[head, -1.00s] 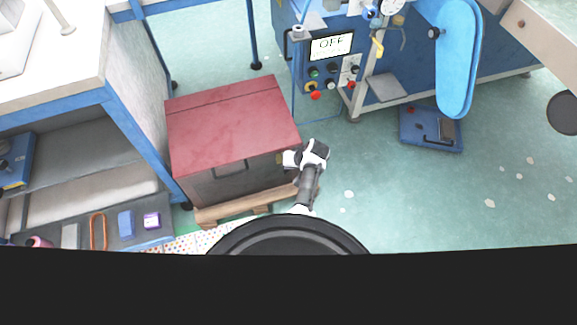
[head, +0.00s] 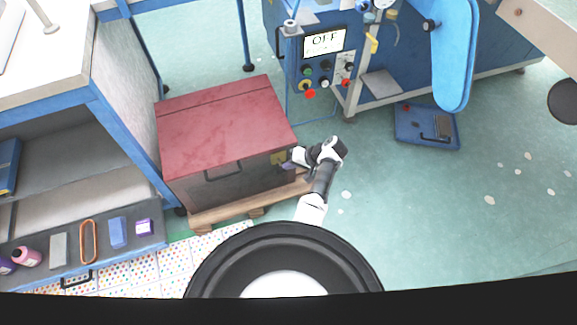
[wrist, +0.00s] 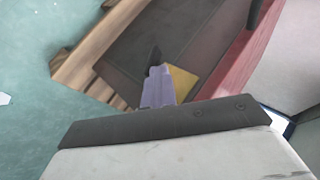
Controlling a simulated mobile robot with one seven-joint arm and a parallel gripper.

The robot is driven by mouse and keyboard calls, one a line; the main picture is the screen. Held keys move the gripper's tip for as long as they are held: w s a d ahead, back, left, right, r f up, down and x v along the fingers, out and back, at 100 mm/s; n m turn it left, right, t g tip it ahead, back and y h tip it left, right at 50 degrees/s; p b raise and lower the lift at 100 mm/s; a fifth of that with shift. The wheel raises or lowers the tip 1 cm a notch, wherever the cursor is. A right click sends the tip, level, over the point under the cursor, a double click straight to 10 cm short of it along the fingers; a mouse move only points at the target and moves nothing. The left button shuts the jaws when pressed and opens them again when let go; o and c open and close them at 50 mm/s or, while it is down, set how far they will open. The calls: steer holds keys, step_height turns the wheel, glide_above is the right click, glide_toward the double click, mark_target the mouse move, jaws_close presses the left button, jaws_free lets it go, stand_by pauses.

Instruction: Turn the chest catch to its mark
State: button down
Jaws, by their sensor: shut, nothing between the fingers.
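The chest (head: 225,130) has a red lid and a dark front, and stands on a wooden pallet. A brass plate (head: 279,158) sits at the upper right of its front; the plate also shows in the wrist view (wrist: 183,82). A small dark pointed piece (wrist: 155,57) stands beside the plate, possibly the catch; its mark cannot be made out. My gripper (head: 288,164) is at the chest's right front, close to the plate. In the wrist view its purple-grey fingers (wrist: 158,88) are shut and empty, overlapping the plate's edge. Whether they touch the catch cannot be told.
The wooden pallet (head: 235,213) juts out under the chest. A blue-framed bench (head: 95,110) stands left, with a low shelf of small items. A blue machine with an OFF display (head: 324,40) stands behind. Open floor lies to the right.

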steer(key=shift+w+d+f+b, duration=0.1)
steer(key=shift+d+f+b, duration=0.15)
steer(key=shift+b, duration=0.1)
steer(key=shift+d+f+b, duration=0.15)
steer(key=shift+d+b, duration=0.05)
steer(key=shift+b, duration=0.15)
steer(key=shift+d+f, duration=0.1)
steer(key=shift+d, duration=0.15)
stand_by(0.5)
steer(key=shift+w+r+p, duration=0.1)
steer(key=shift+r+p, duration=0.45)
steer(key=shift+r, duration=0.25)
